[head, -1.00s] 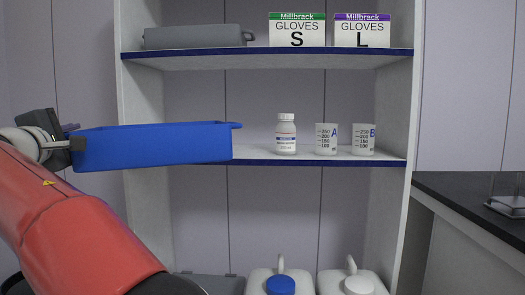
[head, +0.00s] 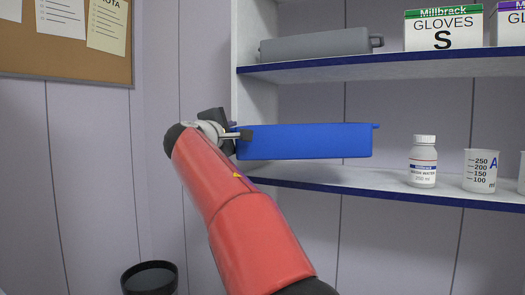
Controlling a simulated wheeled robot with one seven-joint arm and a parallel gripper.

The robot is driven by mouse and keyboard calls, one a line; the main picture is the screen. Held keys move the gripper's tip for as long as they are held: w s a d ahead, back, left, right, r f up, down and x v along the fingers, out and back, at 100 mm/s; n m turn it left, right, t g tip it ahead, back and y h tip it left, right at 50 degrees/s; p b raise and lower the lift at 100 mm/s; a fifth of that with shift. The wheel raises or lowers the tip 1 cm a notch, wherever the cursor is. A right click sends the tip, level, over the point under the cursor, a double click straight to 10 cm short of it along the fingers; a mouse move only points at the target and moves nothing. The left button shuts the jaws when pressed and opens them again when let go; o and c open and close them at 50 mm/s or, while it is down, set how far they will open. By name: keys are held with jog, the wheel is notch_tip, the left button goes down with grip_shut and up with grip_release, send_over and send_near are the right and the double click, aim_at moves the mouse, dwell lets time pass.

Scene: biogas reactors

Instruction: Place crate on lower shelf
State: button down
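The blue crate (head: 305,141) is held level in the head view, in front of or over the left end of the lower shelf (head: 390,191), its bottom slightly above the shelf's surface in the picture. How deep over the shelf it is, I cannot tell. My gripper (head: 243,135) is shut on the crate's left end, beside the shelf unit's left side panel. The lower shelf also bears a white bottle (head: 423,162) and a beaker marked A (head: 480,171), right of the crate and apart from it.
The upper shelf (head: 400,68) holds a grey crate (head: 315,46) and a glove box marked S (head: 443,28). Another glove box (head: 508,24) and beaker (head: 522,172) are cut off at the right. A black bin (head: 150,278) stands at the lower left. A corkboard (head: 70,40) hangs on the wall.

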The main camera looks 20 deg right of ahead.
jog(key=p+x, duration=0.1)
jog(key=x, duration=0.3)
jog(key=s+d+p+x, duration=0.1)
jog(key=x, duration=0.3)
jog(key=p+x, duration=0.1)
jog(key=x, duration=0.3)
jog(key=shift+s+d+f+p, duration=0.15)
jog(key=shift+d+f+p, duration=0.2)
jog(key=shift+d, duration=0.15)
notch_tip(320, 180, down, 3)
jog(key=shift+r+b, duration=0.1)
jog(key=shift+b, duration=0.9)
notch_tip(320, 180, down, 4)
jog(key=shift+r+b, duration=0.1)
jog(key=shift+b, duration=0.85)
jog(key=shift+d+f, duration=0.1)
jog(key=shift+f, duration=0.25)
jog(key=shift+f, duration=0.25)
jog(key=c, duration=1.5)
grip_release()
jog(key=shift+r, duration=0.1)
